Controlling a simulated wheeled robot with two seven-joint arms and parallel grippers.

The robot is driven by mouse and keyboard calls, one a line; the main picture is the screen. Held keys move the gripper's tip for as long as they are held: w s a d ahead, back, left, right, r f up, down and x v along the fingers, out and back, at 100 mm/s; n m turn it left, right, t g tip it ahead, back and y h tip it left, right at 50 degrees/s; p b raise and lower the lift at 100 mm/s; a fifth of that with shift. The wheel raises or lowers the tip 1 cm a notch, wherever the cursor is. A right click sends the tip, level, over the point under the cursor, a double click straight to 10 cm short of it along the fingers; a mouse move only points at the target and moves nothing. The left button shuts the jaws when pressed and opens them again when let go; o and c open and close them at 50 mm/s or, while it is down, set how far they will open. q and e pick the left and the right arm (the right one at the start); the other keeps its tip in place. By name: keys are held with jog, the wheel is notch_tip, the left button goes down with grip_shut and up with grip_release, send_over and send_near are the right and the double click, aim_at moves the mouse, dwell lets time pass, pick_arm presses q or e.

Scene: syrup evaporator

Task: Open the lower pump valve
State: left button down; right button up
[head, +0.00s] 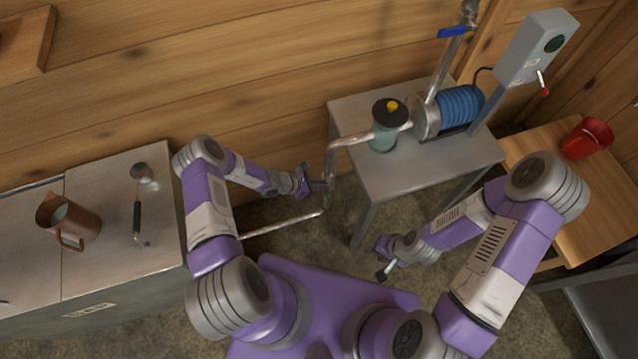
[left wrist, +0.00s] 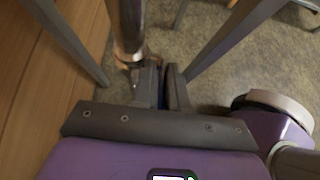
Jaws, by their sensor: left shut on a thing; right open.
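My left gripper (head: 318,186) is at the lower bend of the metal pipe (head: 331,160), left of the pump table. It is shut on the lower pump valve's handle, which is mostly hidden between the fingers. In the left wrist view, the fingers (left wrist: 163,88) close around a sliver of blue (left wrist: 161,97), just beside the vertical pipe (left wrist: 127,30). How far the handle is turned cannot be made out. My right gripper (head: 383,272) is open and empty, low over the floor in front of the pump table.
The grey pump table (head: 362,108) holds a green filter housing with a yellow knob (head: 383,137) and a blue motor (head: 461,105). Another valve with a blue handle (head: 453,32) is above. A switch box (head: 537,47) stands right. A copper jug (head: 67,220) and ladle (head: 138,205) are left.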

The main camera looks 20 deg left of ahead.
pick_arm(q)
jog(key=c, duration=1.2)
grip_release()
jog(key=shift+c, duration=0.2)
